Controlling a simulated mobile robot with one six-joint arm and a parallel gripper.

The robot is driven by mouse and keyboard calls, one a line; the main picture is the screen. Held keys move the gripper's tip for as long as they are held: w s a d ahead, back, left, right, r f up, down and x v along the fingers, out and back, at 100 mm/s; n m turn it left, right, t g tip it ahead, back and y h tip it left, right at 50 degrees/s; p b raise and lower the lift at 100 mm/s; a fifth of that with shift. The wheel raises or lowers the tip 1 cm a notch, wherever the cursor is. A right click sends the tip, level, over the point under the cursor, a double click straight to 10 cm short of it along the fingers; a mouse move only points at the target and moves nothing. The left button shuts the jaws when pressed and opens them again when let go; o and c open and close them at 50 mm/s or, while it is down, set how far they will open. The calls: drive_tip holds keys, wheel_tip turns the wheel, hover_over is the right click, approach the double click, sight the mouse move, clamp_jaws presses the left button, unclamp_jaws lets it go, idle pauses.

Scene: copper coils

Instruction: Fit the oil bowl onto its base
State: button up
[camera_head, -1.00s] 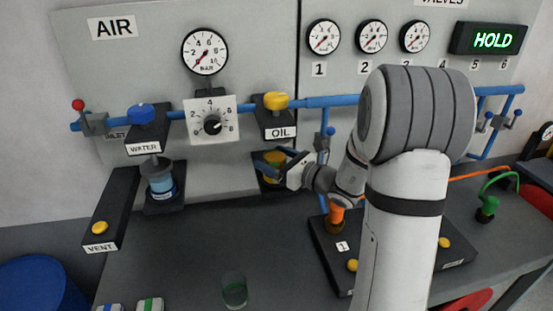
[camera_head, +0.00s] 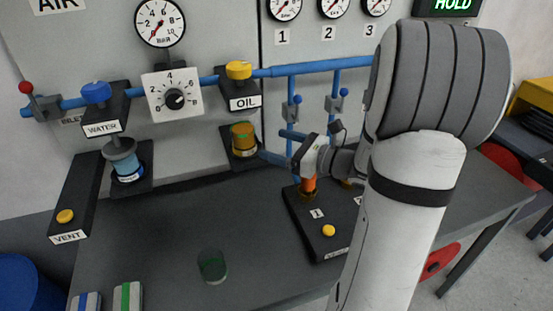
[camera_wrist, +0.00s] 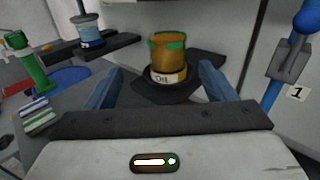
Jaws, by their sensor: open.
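The amber oil bowl (camera_head: 243,138) stands upright on its dark base (camera_head: 238,162), below the block labelled OIL (camera_head: 240,92). In the wrist view the bowl (camera_wrist: 168,52) has green marks near its rim and a white OIL band low down, over the dark base (camera_wrist: 205,77). I cannot tell whether it is fully seated. My gripper (camera_head: 280,146) is open and empty, to the right of the bowl and apart from it. In the wrist view its blue fingers (camera_wrist: 158,86) are spread wide on the near side of the bowl.
The water bowl (camera_head: 125,165) stands at left. A blue pipe with valves (camera_head: 296,100) rises close to my gripper. A black block with an orange fitting (camera_head: 308,190) sits nearby.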

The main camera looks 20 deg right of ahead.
drive_tip(key=s+a+f+n+g+h, duration=0.3)
drive_tip(key=s+a+f+n+g, duration=0.1)
drive_tip(key=s+a+n+g, duration=0.85)
drive_tip(key=s+d+n+t+h, duration=0.2)
drive_tip(key=s+d+n+h, duration=0.4)
drive_tip(key=n, duration=0.9)
drive_tip(key=s+h, duration=0.1)
drive_tip(key=h, duration=0.2)
drive_tip(key=shift+d, duration=0.2)
